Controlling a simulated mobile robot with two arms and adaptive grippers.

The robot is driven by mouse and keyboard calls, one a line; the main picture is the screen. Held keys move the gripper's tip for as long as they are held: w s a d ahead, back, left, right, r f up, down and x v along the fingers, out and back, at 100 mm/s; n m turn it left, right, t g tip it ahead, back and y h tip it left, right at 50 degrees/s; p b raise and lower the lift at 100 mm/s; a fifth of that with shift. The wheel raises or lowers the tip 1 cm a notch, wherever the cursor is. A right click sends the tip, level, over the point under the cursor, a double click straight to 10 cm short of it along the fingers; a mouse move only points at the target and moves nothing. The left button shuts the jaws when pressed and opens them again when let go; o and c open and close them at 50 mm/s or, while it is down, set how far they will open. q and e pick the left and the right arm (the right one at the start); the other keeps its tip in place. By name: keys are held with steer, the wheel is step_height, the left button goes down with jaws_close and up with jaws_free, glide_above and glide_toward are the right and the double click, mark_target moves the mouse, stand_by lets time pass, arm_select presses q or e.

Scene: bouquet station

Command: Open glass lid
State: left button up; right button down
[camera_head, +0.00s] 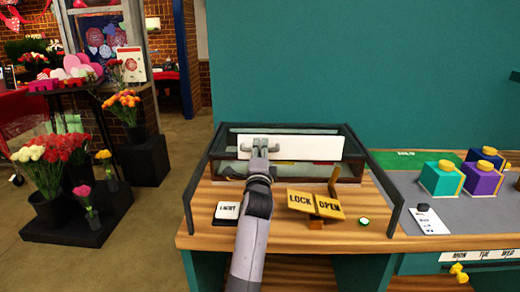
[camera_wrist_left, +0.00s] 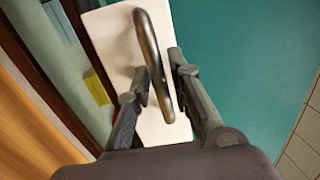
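The glass lid (camera_head: 225,141) lies on a dark-framed box at the back of the wooden counter, and it looks closed. A white panel (camera_head: 315,147) is on it. A curved grey handle (camera_wrist_left: 150,45) stands on the white panel (camera_wrist_left: 115,45) in the left wrist view. My left gripper (camera_head: 260,147) reaches the handle from the front. In the left wrist view my left gripper (camera_wrist_left: 160,80) has one finger on each side of the handle, close to it. I cannot tell whether the fingers press on it. My right gripper is not in view.
A yellow LOCK/OPEN sign (camera_head: 315,203) stands on the counter (camera_head: 350,238) right of my left arm. Coloured blocks (camera_head: 442,179) stand at the right.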

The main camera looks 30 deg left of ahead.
arm_select(q)
jaws_close()
stand_by(0.6)
